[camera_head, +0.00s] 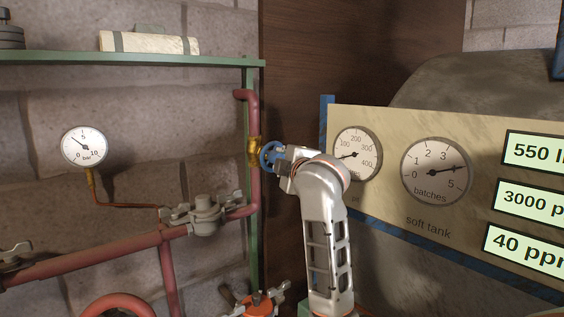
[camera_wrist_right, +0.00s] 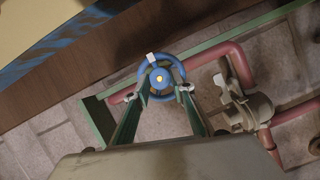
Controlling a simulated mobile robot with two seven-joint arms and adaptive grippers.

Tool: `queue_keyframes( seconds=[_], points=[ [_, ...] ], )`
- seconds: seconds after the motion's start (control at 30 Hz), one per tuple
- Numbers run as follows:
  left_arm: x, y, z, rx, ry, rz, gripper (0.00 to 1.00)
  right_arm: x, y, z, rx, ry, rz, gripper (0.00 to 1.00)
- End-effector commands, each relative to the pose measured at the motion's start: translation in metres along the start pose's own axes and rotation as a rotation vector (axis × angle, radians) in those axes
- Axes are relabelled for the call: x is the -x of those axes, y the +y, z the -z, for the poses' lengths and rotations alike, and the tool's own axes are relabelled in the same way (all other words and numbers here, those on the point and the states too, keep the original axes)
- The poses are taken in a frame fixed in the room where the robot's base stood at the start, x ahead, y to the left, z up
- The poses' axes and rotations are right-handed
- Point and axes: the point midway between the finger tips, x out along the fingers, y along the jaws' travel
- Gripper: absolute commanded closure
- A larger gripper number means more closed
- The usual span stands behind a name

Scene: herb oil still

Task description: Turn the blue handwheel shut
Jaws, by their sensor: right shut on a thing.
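The blue handwheel (camera_head: 267,153) sits on a brass valve (camera_head: 254,151) on the red vertical pipe, left of my right gripper (camera_head: 284,160). In the right wrist view, the handwheel (camera_wrist_right: 160,78) shows face on, with a yellow hub centre and a pale tab at its upper rim. The two fingers of my right gripper (camera_wrist_right: 165,91) reach the wheel from both sides of its lower part, and the gripper is shut on it. In the head view the arm hides part of the wheel. My left gripper is not in view.
Red pipes (camera_head: 100,256) with a grey clamped fitting (camera_head: 205,214) run along the brick wall. A bar gauge (camera_head: 84,147) stands left. A gauge panel (camera_head: 440,150) labelled "soft tank" is close on the right. A green shelf (camera_head: 130,58) crosses above.

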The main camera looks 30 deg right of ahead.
Motion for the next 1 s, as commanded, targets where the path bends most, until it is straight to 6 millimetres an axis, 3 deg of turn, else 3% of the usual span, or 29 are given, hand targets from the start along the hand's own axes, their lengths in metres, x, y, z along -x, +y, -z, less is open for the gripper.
queue_keyframes(
  seconds=[0.67,0.7,0.73,1.0],
  points=[
    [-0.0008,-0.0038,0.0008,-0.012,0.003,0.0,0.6,-0.0001,0.0013,0.0014,-0.06,0.004,0.022,0.97],
    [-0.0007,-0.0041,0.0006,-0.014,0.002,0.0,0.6,-0.0002,0.0013,0.0014,-0.06,0.005,0.022,0.68],
    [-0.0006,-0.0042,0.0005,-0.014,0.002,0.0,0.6,-0.0001,0.0014,0.0014,-0.06,0.004,0.022,0.6],
    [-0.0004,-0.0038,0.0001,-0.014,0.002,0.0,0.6,-0.0001,0.0011,0.0005,-0.057,0.002,0.022,0.59]
  ],
)
